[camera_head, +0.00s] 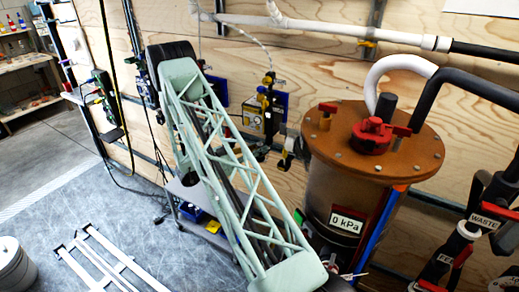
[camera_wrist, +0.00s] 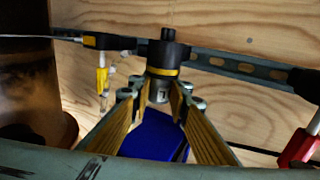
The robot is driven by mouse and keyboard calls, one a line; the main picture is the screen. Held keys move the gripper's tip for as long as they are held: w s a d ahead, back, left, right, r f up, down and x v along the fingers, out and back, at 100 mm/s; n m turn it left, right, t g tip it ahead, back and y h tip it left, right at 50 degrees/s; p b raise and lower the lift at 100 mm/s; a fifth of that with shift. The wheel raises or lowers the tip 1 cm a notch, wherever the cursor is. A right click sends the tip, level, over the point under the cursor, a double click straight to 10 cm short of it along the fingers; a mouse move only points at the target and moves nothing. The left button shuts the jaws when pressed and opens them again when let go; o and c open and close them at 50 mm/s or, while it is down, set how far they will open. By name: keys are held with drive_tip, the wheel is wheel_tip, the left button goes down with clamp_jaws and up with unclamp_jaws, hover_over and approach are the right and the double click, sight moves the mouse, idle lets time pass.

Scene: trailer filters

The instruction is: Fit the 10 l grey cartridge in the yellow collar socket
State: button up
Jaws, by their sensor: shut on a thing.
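In the wrist view, my gripper (camera_wrist: 160,101) reaches away from the camera with two long yellow-faced fingers. Their tips are shut on a small grey cartridge (camera_wrist: 158,91), which bears a partly readable mark like a "1". Directly above it is a black socket with a yellow collar (camera_wrist: 162,71), in front of a perforated metal rail. The cartridge's top meets or overlaps the collar in the picture; I cannot tell whether it is inside or just below or in front. In the head view, my arm hides or crops the gripper, and I cannot make out the cartridge.
A blue object (camera_wrist: 152,136) lies beyond and below the fingers. A black-and-yellow fitting (camera_wrist: 102,68) hangs left of the socket, and a red part (camera_wrist: 297,149) is at right. The brown-lidded tank (camera_head: 375,138) reading 0 kPa stands beside my arm.

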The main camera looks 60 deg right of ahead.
drive_tip(key=shift+f, duration=0.15)
drive_tip(key=o, duration=0.9)
drive_tip(key=shift+a, duration=0.15)
drive_tip(key=shift+v, duration=5.9)
